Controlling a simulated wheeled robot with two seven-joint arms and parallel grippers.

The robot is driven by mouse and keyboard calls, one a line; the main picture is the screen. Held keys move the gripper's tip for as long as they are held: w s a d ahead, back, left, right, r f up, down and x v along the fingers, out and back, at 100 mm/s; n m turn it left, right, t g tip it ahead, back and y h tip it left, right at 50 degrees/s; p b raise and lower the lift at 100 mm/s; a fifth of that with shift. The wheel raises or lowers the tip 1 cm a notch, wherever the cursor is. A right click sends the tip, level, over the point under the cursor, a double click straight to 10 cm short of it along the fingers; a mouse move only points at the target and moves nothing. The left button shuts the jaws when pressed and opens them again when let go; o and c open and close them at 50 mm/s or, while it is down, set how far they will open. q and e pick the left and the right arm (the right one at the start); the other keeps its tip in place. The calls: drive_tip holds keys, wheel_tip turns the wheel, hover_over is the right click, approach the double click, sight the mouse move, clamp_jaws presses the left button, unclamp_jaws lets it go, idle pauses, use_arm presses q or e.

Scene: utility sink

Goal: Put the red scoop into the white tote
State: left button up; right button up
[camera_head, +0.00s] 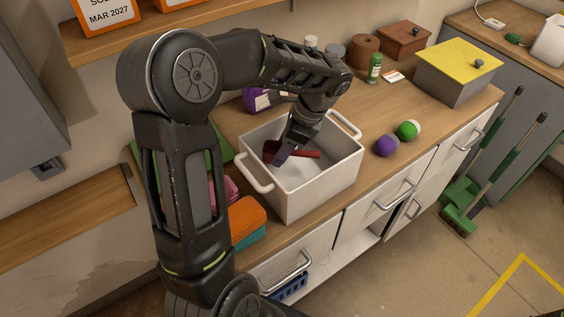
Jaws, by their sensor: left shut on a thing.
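The white tote (322,188) stands on the wooden counter, with a handle at each end. My left arm reaches over it from the left, and my left gripper (279,158) points down inside its opening. The gripper is shut on the red scoop (306,154), which is within the tote's walls. Part of the scoop is hidden behind the gripper fingers. I cannot tell whether the scoop touches the tote's floor. My right gripper is not in view.
A purple ball (386,146) and a green ball (407,131) sit right of the tote. A grey box with a yellow lid (459,58) stands farther right. An orange sponge-like block (246,216) lies to the left. The counter's front edge is close to the tote.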

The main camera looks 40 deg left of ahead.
sight(282, 171)
use_arm(q)
wheel_tip(282, 171, down, 4)
drive_tip(key=shift+f, duration=0.25)
idle(0.4)
drive_tip(key=shift+f, duration=0.15)
drive_tip(key=o, duration=1.4)
